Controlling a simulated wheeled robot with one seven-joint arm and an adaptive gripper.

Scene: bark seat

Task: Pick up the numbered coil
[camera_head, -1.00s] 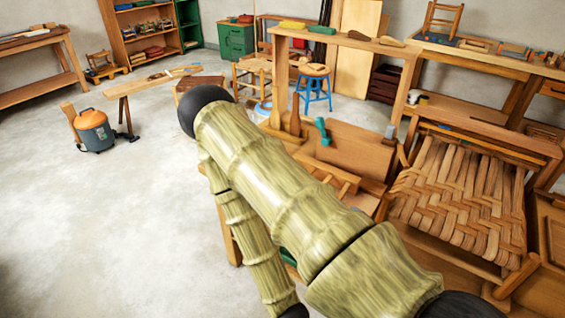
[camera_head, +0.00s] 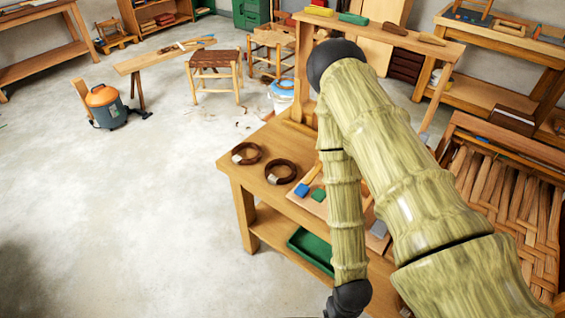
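Two dark brown coils lie flat on the near left end of a wooden workbench (camera_head: 232,166). The left coil (camera_head: 258,150) has a pale tag on its left side. The right coil (camera_head: 291,168) lies beside it, a little nearer, and also has a small pale tag. I cannot read a number on either tag. My arm rises and bends down again to the right of the coils.
Blue and green blocks (camera_head: 319,195) lie on the bench right of the coils. A green tray (camera_head: 311,250) sits on the shelf below. A woven seat (camera_head: 500,200) stands at the right. A stool (camera_head: 215,62) and vacuum (camera_head: 104,105) stand behind. The floor at left is clear.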

